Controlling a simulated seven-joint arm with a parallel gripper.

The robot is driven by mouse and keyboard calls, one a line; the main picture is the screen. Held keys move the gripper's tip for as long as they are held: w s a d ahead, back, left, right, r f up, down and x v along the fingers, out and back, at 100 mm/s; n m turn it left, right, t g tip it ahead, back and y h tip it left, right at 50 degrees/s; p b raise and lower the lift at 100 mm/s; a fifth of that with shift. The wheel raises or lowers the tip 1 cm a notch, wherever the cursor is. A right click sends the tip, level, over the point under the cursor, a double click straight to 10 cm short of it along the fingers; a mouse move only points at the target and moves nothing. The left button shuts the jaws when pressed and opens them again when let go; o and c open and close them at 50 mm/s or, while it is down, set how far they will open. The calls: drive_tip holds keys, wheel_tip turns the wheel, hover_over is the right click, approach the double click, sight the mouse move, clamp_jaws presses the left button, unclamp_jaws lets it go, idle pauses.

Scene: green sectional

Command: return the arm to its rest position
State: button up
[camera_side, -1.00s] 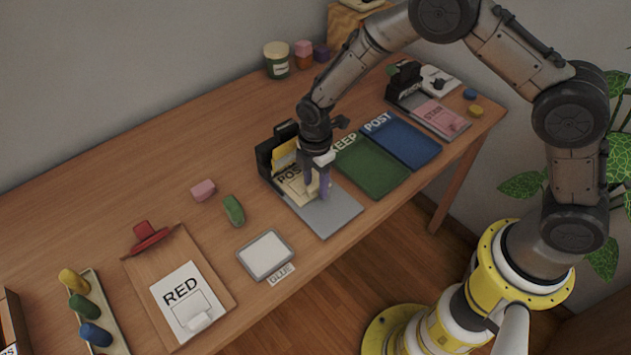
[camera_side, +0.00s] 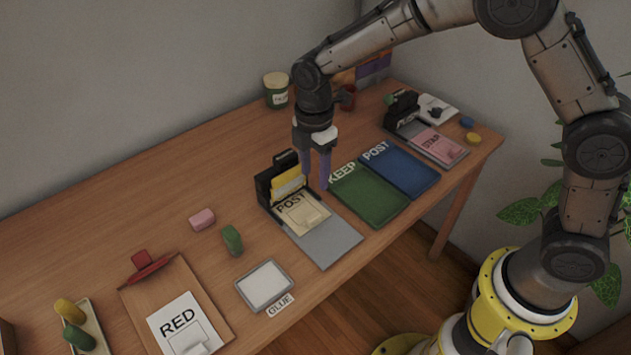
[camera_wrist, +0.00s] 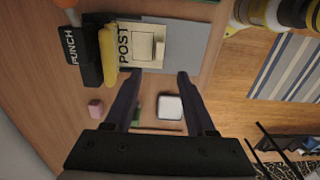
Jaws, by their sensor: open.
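My gripper (camera_side: 318,166) is open and empty, its two purple fingers pointing down above the table near the black punch. It also shows in the wrist view (camera_wrist: 158,76) with its fingers apart. The black punch (camera_side: 265,187) holds something yellow (camera_side: 289,183) and stands at the back of a grey plate (camera_side: 330,240). A cream card reading POST (camera_side: 302,213) lies on the plate in front of the punch. In the wrist view the punch (camera_wrist: 88,62) and the POST card (camera_wrist: 140,46) lie beyond the fingertips.
A green KEEP tray (camera_side: 370,195) and a blue POST tray (camera_side: 402,172) lie right of the plate. A pink block (camera_side: 202,219), a green block (camera_side: 232,240), a glue pad (camera_side: 264,286) and a clipboard (camera_side: 205,290) with a RED card lie left. A cup (camera_side: 276,90) stands behind.

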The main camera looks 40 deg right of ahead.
drive_tip(key=s+d+r+m+t, duration=0.2)
drive_tip(key=s+d+r, duration=0.25)
drive_tip(key=r, duration=0.55)
drive_tip(key=s+d+r+m+t, duration=0.2)
drive_tip(key=s+d+r, duration=0.25)
drive_tip(key=r, duration=0.45)
drive_tip(key=s+d+f+m, duration=0.1)
drive_tip(key=s+d+m, duration=0.1)
drive_tip(key=s+m, duration=0.5)
drive_tip(key=s+d+f+m+t, duration=0.1)
drive_tip(key=s+d+f+m, duration=0.1)
drive_tip(key=s+m, duration=0.5)
drive_tip(key=s, duration=0.3)
drive_tip(key=shift+s+d+f+t, duration=0.15)
drive_tip(key=shift+d+t, duration=0.15)
